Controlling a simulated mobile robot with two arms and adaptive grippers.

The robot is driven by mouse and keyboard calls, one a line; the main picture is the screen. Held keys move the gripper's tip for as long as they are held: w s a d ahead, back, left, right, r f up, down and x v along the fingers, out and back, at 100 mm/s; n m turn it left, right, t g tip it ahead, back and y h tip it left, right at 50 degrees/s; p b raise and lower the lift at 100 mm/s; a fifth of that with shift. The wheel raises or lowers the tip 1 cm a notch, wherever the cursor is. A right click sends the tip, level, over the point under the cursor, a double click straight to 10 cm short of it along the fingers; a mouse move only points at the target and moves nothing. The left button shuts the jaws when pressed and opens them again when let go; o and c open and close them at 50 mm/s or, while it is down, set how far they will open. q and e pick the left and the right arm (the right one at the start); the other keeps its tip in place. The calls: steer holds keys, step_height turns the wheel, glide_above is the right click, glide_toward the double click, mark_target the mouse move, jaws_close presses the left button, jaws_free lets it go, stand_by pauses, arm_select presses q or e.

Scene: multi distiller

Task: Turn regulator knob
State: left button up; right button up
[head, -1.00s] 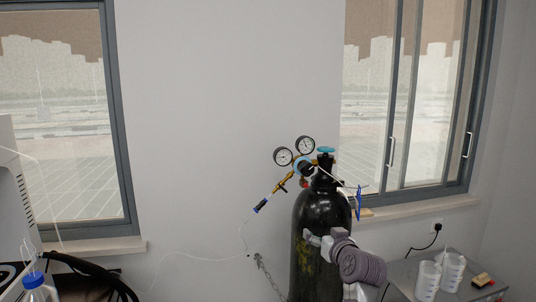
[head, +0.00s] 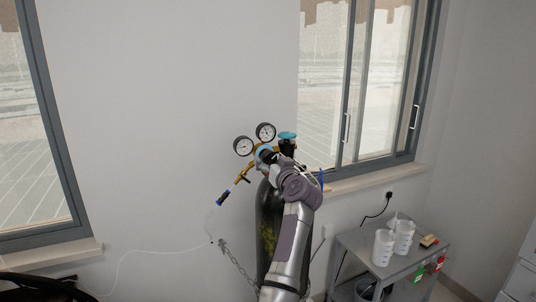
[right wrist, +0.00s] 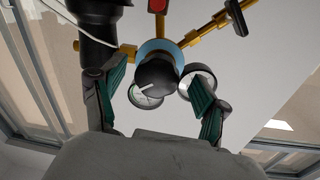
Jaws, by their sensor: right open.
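The regulator knob (right wrist: 157,72) is black with a white line and a blue ring behind it. In the right wrist view it sits between the two green-padded fingers of my right gripper (right wrist: 155,98), with visible room on both sides. The brass regulator (head: 243,175) carries two round gauges (head: 265,132) and is mounted on a black gas cylinder (head: 268,215). My left gripper is out of view.
A cyan valve handwheel (head: 287,136) tops the cylinder, close to my right gripper. A chain (head: 238,262) runs from the wall to the cylinder. At right, a grey cart (head: 352,243) holds white beakers (head: 383,247). The wall left of the gauges is clear.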

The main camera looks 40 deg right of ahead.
steer(key=shift+w+d+r, duration=0.1)
steer(key=shift+w+d, duration=0.15)
steer(key=shift+w, duration=0.2)
steer(key=shift+w+d, duration=0.1)
steer(key=shift+w, duration=0.15)
steer(key=shift+w+d, duration=0.1)
steer(key=shift+w, duration=0.15)
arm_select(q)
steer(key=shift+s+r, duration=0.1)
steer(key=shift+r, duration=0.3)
arm_select(e)
steer(key=c, duration=1.2)
